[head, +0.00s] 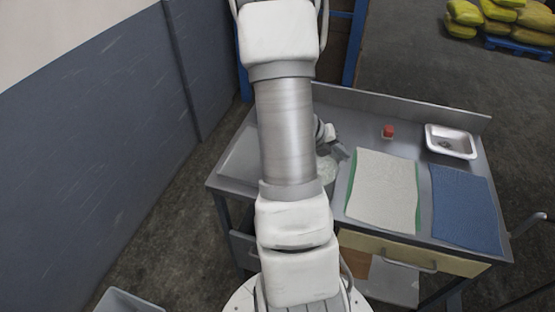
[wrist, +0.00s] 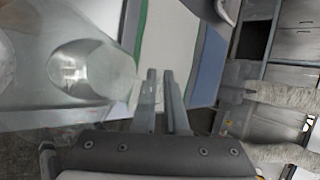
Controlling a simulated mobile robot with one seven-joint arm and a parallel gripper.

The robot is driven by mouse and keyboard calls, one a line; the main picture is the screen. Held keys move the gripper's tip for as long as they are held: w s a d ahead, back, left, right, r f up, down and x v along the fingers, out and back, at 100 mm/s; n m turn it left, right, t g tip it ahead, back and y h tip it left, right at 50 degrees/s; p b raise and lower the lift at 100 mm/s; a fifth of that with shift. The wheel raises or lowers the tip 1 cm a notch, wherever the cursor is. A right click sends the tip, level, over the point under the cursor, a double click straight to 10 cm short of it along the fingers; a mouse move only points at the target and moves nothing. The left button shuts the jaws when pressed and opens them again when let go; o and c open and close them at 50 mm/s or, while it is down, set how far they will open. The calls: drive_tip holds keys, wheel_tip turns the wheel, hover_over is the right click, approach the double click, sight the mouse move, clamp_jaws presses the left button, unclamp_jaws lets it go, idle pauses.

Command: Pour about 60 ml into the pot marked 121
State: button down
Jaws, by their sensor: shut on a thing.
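In the wrist view, my gripper (wrist: 166,74) has its two dark fingers close together, shut on what looks like the edge or handle of a clear vessel (wrist: 110,70). The vessel spreads to the left of the fingers, see-through, with a pale round patch inside it. In the head view, my gripper (head: 333,146) shows partly past my arm, over the left half of the table, with a whitish round shape just below it. My arm hides much of that area. I cannot make out a pot marked 121 in either view.
The metal table (head: 345,97) holds a pale cloth on green (head: 385,190), a blue mat (head: 465,208), a small red object (head: 388,131) and a metal basin (head: 452,141). A wall (head: 90,150) stands at left. Yellow sacks (head: 500,15) lie far back right.

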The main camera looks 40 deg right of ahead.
drive_tip(key=shift+f, duration=0.1)
drive_tip(key=shift+s+d+f+b, duration=0.15)
drive_tip(key=shift+s+f+b, duration=0.15)
drive_tip(key=shift+f, duration=0.1)
drive_tip(key=s+d+f+m+t+y+p, duration=0.1)
drive_tip(key=s+d+f+t+y+p, duration=0.1)
drive_tip(key=t, duration=0.4)
drive_tip(key=shift+s+d+f+m+t+y, duration=0.35)
drive_tip(key=shift+s+f+y, duration=0.2)
drive_tip(key=shift+s+y, duration=0.6)
drive_tip(key=shift+s, duration=0.2)
drive_tip(key=shift+s, duration=0.15)
